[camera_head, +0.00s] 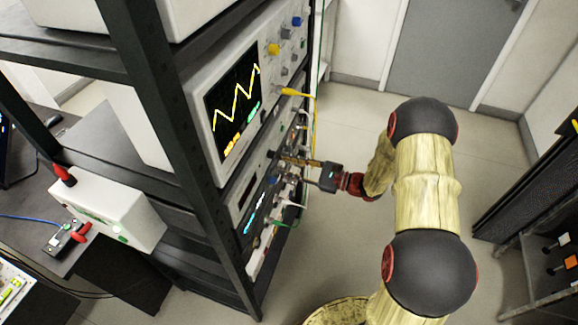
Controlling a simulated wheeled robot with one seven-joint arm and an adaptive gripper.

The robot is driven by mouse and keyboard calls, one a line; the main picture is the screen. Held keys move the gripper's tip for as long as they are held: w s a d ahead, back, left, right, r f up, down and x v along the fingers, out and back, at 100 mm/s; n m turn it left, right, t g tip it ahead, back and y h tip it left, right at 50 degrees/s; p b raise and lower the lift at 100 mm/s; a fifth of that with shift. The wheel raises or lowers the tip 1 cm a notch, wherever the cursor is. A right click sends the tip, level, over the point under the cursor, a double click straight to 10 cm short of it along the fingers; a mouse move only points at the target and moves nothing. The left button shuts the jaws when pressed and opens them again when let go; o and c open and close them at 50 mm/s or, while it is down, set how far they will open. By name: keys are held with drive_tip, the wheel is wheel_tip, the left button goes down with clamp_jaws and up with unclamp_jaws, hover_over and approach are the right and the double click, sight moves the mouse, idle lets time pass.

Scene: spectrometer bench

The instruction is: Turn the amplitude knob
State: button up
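My gripper (283,167) reaches left to the front panels of the equipment rack, just below the oscilloscope. Its fingers point at the panel of a function generator (250,191) with a small dark display. The fingers look slightly apart, but they are small, and I cannot tell whether they touch or hold a knob. I cannot make out which knob is the amplitude knob; the gripper covers part of that panel.
The oscilloscope (217,109) shows a yellow zigzag trace, with coloured knobs and a yellow cable (299,93) on its right side. Cables hang near my gripper. A white box (107,213) stands on the left table. The floor (352,125) behind my arm is clear. Dark shelving stands at right.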

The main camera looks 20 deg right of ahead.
drive_tip(key=c, duration=0.6)
clamp_jaws()
drive_tip(key=shift+r+p, duration=0.1)
drive_tip(key=shift+p, duration=0.2)
drive_tip(key=shift+r+m+p, duration=0.1)
drive_tip(key=shift+m+p, duration=0.7)
drive_tip(key=shift+p, duration=0.2)
drive_tip(key=shift+m+p, duration=0.8)
drive_tip(key=shift+f+m, duration=0.2)
drive_tip(key=shift+m, duration=0.2)
drive_tip(key=o, duration=0.9)
unclamp_jaws()
